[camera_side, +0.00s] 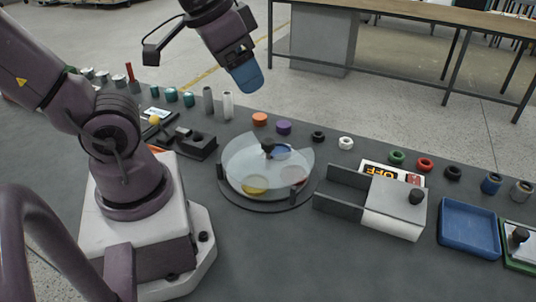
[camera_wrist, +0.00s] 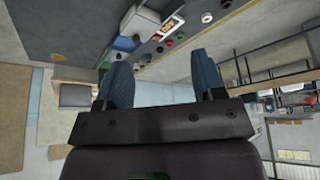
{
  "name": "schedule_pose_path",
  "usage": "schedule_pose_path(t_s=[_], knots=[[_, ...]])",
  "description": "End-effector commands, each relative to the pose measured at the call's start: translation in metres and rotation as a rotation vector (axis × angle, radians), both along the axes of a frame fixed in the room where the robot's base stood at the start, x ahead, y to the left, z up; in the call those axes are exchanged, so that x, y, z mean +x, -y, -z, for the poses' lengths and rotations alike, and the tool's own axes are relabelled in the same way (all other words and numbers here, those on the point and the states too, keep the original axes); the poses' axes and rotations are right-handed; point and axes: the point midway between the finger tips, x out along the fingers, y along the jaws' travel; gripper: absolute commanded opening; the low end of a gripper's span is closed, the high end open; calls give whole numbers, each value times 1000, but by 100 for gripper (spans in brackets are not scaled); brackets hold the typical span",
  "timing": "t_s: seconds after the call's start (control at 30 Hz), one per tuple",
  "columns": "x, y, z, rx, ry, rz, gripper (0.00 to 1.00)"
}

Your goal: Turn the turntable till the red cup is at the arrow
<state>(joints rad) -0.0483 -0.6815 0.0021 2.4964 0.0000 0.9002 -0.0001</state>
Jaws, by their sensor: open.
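The turntable (camera_side: 268,205) is a dark round base in the middle of the bench in the side view. A translucent pale cover with a black knob (camera_side: 267,147) sits over it. Through the cover I see a yellow shape (camera_side: 255,186), a blue shape (camera_side: 282,152) and a faint reddish shape (camera_side: 294,174) at the right, which may be the red cup. I cannot make out the arrow. My gripper (camera_side: 247,82) is raised well above and behind the turntable, touching nothing. In the wrist view its blue fingers (camera_wrist: 162,82) stand wide apart with nothing between them.
A grey box with an open channel (camera_side: 395,205) stands close right of the turntable, then a blue tray (camera_side: 469,227). A dark block (camera_side: 195,145) is to the left. Orange (camera_side: 260,118) and purple (camera_side: 284,127) pieces and grey and white cylinders (camera_side: 228,105) stand behind.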

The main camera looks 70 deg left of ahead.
Motion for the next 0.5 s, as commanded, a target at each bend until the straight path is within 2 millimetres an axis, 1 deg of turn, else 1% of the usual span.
schedule_pose_path(t_s=[0.03, 0.17, 0.2, 0.33, 0.5], knots=[[5, -8, 8, -5, -51, -35, 63], [25, -33, 30, -31, -182, -140, 63], [31, -42, 38, -41, -218, -175, 63], [51, -74, 66, -76, -325, -285, 63], [69, -114, 103, -113, -423, -400, 63]])
